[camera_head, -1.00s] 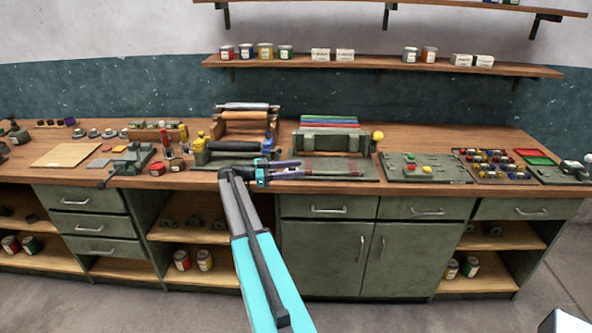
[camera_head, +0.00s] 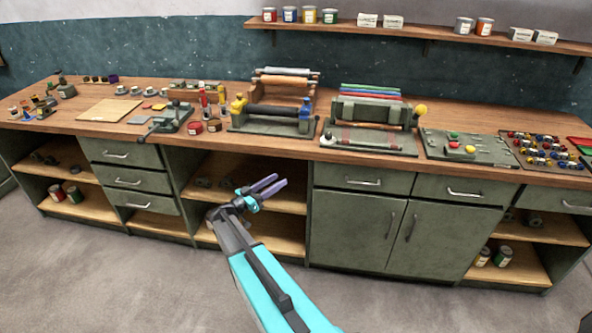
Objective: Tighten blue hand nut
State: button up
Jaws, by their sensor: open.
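The blue hand nut (camera_head: 305,109) appears as a small blue knob at the right end of the roller press (camera_head: 272,124) on the bench. A matching yellow knob (camera_head: 238,103) sits at the press's left end. My gripper (camera_head: 278,182) is open and empty. In the picture it lies below the press, against the open shelf under the bench top, with its purple fingers pointing up and right. It is clear of the nut and touches nothing that I can see. The nut is too small to show its thread or how tight it sits.
A second machine with coloured bars (camera_head: 370,112) and a yellow ball handle stands right of the press. A panel with buttons (camera_head: 468,147) lies further right. Floor in front is clear.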

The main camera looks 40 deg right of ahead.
jog(key=w+a+f+n+t+y+b, duration=0.1)
jog(key=w+a+f+n+t+y, duration=0.3)
jog(key=a+f+n+t, duration=0.45)
jog(key=w+a+f+n+t+y, duration=0.45)
jog(key=a+f+t, duration=0.2)
jog(key=a, duration=0.55)
jog(key=s+a+f+n+g+y, duration=0.1)
jog(key=s+a+f+n+y, duration=0.15)
jog(key=a+f+y, duration=0.45)
jog(key=s+a+f+n+g+y, duration=0.1)
jog(key=s+a+f+n+y, duration=0.15)
jog(key=a+f, duration=0.55)
jog(key=s+a+f+g+y, duration=0.1)
jog(key=s+a+f+g, duration=0.15)
jog(key=s, duration=0.45)
jog(key=s+a+f+n+g+y+b, duration=0.1)
jog(key=s+a+f+g, duration=0.2)
jog(key=s, duration=0.4)
jog(key=s+a+f+g+y, duration=0.1)
jog(key=s+a+f+g, duration=0.1)
jog(key=s+a, duration=0.4)
jog(key=s+d+r+m+g, duration=0.1)
jog(key=s+g, duration=0.3)
jog(key=s, duration=0.7)
jog(key=s+d+r+m+g+h, duration=0.1)
jog(key=s+g, duration=0.4)
jog(key=s, duration=0.6)
jog(key=shift+s+d+r+m, duration=0.35)
jog(key=shift+d+r+m, duration=0.1)
jog(key=shift+d, duration=0.65)
